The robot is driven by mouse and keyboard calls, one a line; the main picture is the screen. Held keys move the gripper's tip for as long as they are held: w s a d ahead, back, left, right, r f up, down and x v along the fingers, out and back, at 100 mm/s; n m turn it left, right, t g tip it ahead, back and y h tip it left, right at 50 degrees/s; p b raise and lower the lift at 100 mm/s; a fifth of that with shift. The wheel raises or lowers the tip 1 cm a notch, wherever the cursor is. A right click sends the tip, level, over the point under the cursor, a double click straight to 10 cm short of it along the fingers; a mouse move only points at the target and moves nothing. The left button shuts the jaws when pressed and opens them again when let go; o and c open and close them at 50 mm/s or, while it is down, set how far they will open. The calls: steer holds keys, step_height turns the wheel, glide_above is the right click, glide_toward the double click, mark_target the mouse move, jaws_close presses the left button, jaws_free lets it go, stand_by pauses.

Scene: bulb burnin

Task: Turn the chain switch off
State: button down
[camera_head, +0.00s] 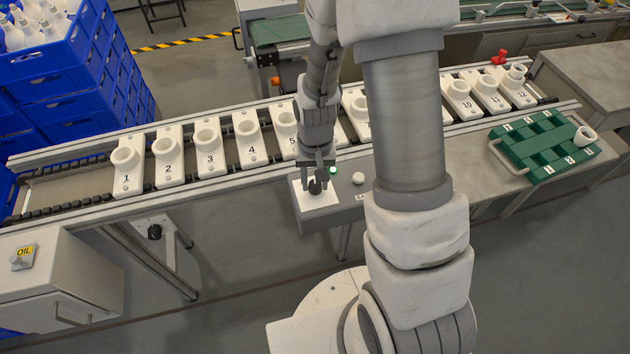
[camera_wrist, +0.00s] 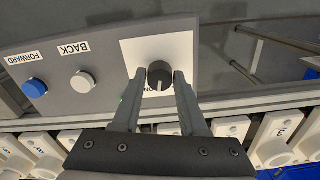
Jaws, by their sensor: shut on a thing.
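The chain switch is a round black knob (camera_wrist: 160,75) on a white square plate (camera_wrist: 187,45) of a grey control panel (camera_wrist: 105,75). In the wrist view its white pointer mark points down in the picture, toward a partly hidden label of which "ON" can be read. My gripper (camera_wrist: 160,80) has one finger on each side of the knob and is shut on it. In the head view my gripper (camera_head: 318,176) reaches down onto the knob (camera_head: 316,188), partly covering it.
A white BACK button (camera_wrist: 82,82) and a blue FORWARD button (camera_wrist: 34,88) sit beside the plate. The conveyor (camera_head: 80,205) with numbered white holders runs behind. A green rack (camera_head: 545,145) stands right.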

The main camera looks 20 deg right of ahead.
mark_target(315, 184)
steer(key=n, duration=0.4)
steer(key=shift+n, duration=2.6)
steer(key=shift+c, duration=2.2)
jaws_free()
step_height(315, 184, up, 18)
steer(key=p, duration=0.4)
steer(key=shift+f, duration=0.25)
